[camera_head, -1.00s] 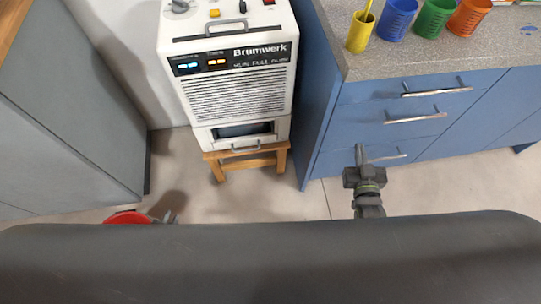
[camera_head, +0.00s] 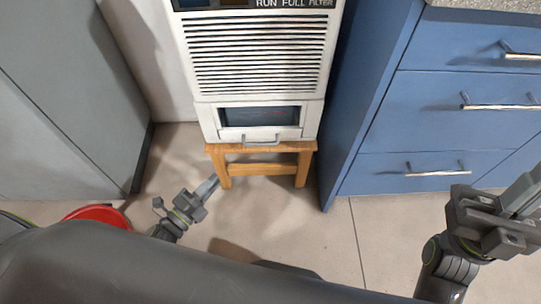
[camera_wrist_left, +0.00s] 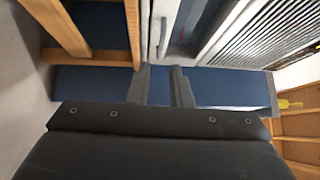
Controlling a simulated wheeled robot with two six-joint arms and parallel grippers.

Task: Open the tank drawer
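The tank drawer (camera_head: 212,126) is the bottom front of a white machine (camera_head: 184,62), with a dark window and a grey bar handle (camera_head: 262,139). It looks shut. In the left wrist view the drawer's dark window (camera_wrist_left: 188,25) and handle (camera_wrist_left: 163,38) appear turned sideways, beyond the fingertips. My left gripper (camera_head: 212,184) is low, left of the stool and below the drawer, apart from the handle. Its two fingers stand apart with nothing between them in the left wrist view (camera_wrist_left: 160,84). My right gripper (camera_head: 525,192) is at the right, before the blue cabinet; its finger gap is unclear.
The machine stands on a wooden stool (camera_head: 222,172). A blue cabinet (camera_head: 440,112) with bar handles stands close on the right, a grey cabinet (camera_head: 60,90) on the left. A red round object (camera_head: 100,214) lies low at the left. Floor before the stool is clear.

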